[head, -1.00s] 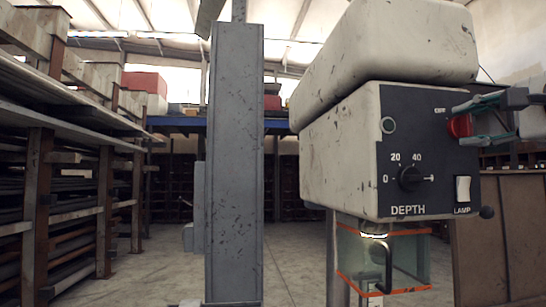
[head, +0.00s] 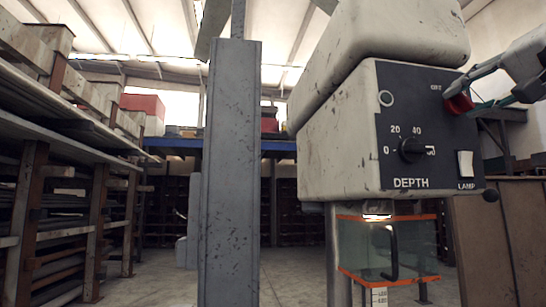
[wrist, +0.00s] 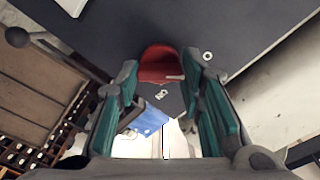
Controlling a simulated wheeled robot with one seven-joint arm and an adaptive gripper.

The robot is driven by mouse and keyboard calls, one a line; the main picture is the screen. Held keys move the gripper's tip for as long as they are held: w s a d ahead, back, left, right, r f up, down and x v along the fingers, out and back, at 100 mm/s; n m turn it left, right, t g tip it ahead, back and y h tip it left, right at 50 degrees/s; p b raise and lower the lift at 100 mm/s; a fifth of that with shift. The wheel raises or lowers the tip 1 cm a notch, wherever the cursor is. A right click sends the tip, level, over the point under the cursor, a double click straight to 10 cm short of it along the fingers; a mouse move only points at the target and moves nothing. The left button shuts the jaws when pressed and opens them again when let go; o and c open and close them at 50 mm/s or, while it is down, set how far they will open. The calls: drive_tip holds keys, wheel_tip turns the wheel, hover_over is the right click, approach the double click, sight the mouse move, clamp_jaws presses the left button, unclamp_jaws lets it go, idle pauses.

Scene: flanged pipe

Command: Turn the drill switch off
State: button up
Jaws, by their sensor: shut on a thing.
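The drill's switch is a red knob (head: 459,104) on the right side of the dark front panel (head: 390,120), beside a small label that looks like "OFF". My gripper (head: 456,96) reaches in from the right with its green fingers at the knob. In the wrist view the red knob (wrist: 160,63) sits between the two fingertips (wrist: 159,72) and a short pale mark shows on its lower right edge. The fingers are shut on it. They hide part of the knob in the head view.
The panel also has a black depth dial (head: 412,150), a white lamp switch (head: 465,164) and a round indicator (head: 386,98). A clear guard with orange edges (head: 388,250) hangs below. A grey column (head: 232,170) stands to the left, with racks (head: 60,200) beyond.

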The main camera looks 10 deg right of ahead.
drive_tip(key=shift+f+n, duration=0.1)
drive_tip(key=shift+n, duration=0.3)
drive_tip(key=o, duration=1.2)
drive_tip(key=shift+c, duration=0.2)
drive_tip(key=s, duration=1.2)
drive_tip(key=shift+d, duration=0.2)
